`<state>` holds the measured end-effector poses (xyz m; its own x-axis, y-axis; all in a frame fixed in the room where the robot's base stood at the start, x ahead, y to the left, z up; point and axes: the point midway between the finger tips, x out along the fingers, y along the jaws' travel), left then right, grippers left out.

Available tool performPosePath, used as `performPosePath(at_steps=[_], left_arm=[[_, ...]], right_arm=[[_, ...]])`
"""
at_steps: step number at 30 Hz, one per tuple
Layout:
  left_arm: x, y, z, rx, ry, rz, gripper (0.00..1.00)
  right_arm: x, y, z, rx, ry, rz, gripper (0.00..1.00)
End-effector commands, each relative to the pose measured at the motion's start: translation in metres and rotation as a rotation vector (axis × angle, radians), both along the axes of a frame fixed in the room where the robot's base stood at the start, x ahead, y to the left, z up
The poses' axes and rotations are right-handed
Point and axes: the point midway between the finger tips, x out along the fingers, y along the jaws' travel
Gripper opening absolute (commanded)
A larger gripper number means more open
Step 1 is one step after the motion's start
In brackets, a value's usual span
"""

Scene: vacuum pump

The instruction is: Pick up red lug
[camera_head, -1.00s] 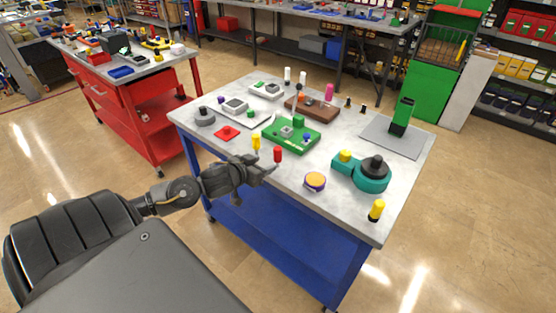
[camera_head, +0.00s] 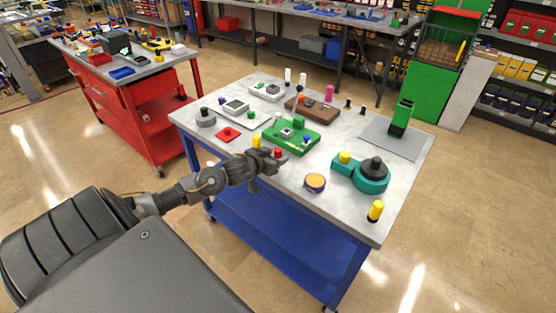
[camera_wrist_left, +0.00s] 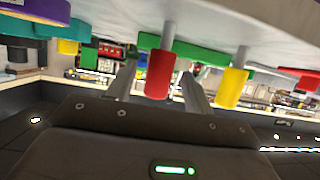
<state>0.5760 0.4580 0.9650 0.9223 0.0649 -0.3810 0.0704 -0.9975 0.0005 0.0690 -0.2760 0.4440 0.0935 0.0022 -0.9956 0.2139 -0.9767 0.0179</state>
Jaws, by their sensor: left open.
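The red lug (camera_head: 278,153) stands upright near the front edge of the grey-topped table, its lower part hidden by my left gripper in the head view. My left gripper (camera_head: 277,162) is open and reaches in from the left at the lug. In the left wrist view, which looks upside down, the red lug (camera_wrist_left: 160,74) with its grey stem appears between the two open fingers. I cannot tell whether either finger touches it. My right gripper is in neither view.
A yellow lug (camera_head: 256,142) stands close on the left; it also shows in the left wrist view (camera_wrist_left: 232,84). The green board (camera_head: 300,143) lies just behind. A purple-and-orange disc (camera_head: 315,182) and a teal pump part (camera_head: 371,181) lie to the right.

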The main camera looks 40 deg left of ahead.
Motion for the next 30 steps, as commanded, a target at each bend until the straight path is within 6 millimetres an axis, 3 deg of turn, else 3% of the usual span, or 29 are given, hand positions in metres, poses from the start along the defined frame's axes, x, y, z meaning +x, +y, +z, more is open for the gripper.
performPosePath(at_steps=[6, 15, 26, 30], left_arm=[[0.027, 0.001, -0.010, -0.001, 0.000, 0.002, 0.52], [0.031, 0.001, -0.013, 0.001, 0.001, 0.000, 0.52], [0.031, 0.001, -0.013, 0.001, 0.000, 0.000, 0.06], [0.031, 0.001, -0.013, 0.000, 0.000, 0.000, 0.03]], right_arm=[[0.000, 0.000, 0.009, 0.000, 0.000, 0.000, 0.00], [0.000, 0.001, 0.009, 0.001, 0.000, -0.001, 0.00], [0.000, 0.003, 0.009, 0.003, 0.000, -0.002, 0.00], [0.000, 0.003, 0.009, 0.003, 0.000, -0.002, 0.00]])
